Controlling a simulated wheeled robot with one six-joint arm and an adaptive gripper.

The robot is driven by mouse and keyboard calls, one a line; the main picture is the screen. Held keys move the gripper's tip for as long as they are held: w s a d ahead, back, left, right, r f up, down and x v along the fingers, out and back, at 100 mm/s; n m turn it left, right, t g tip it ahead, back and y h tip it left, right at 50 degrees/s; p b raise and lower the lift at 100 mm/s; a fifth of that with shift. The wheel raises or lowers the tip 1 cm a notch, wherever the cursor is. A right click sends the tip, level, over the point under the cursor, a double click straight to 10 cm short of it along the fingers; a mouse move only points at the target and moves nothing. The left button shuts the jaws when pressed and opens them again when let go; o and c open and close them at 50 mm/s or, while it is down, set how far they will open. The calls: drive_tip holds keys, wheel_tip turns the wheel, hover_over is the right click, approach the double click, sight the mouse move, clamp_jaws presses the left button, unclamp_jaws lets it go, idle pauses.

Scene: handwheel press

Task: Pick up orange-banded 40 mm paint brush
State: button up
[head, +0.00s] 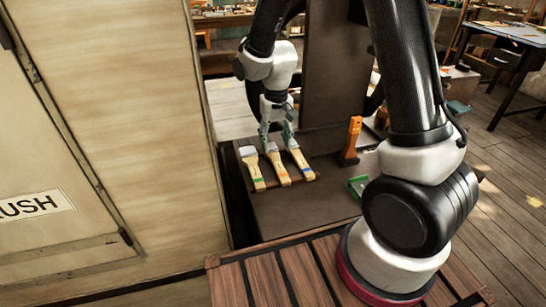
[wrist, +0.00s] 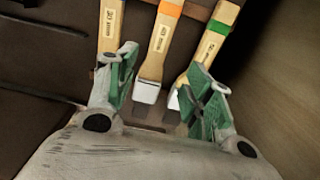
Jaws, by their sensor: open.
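The orange-banded paint brush (head: 280,169) lies on the dark bench between two other brushes, its wooden handle toward the robot. In the wrist view the orange-banded brush (wrist: 160,45) shows between my fingers, with its pale ferrule and dark bristles nearest the palm. My gripper (head: 276,137) is open and empty at the bristle end of the brushes; it also shows in the wrist view (wrist: 161,62). I cannot tell its exact height above the bench. The right finger partly covers the green-banded brush (wrist: 212,40); the left finger is in front of the blue-banded brush (wrist: 110,30).
In the head view, the green-banded brush (head: 253,172) lies left and the blue-banded brush (head: 300,160) right. An orange-handled tool (head: 352,138) stands to the right, with a green object (head: 357,187) nearer. A dark upright plate (head: 335,70) rises behind. A cabinet panel (head: 130,110) borders the left.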

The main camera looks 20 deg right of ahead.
sight(277, 161)
drive_tip(key=f, duration=0.8)
drive_tip(key=shift+d+f, duration=0.25)
drive_tip(key=shift+f, duration=0.1)
drive_tip(key=shift+c, duration=0.2)
clamp_jaws()
drive_tip(key=shift+w+r, duration=0.1)
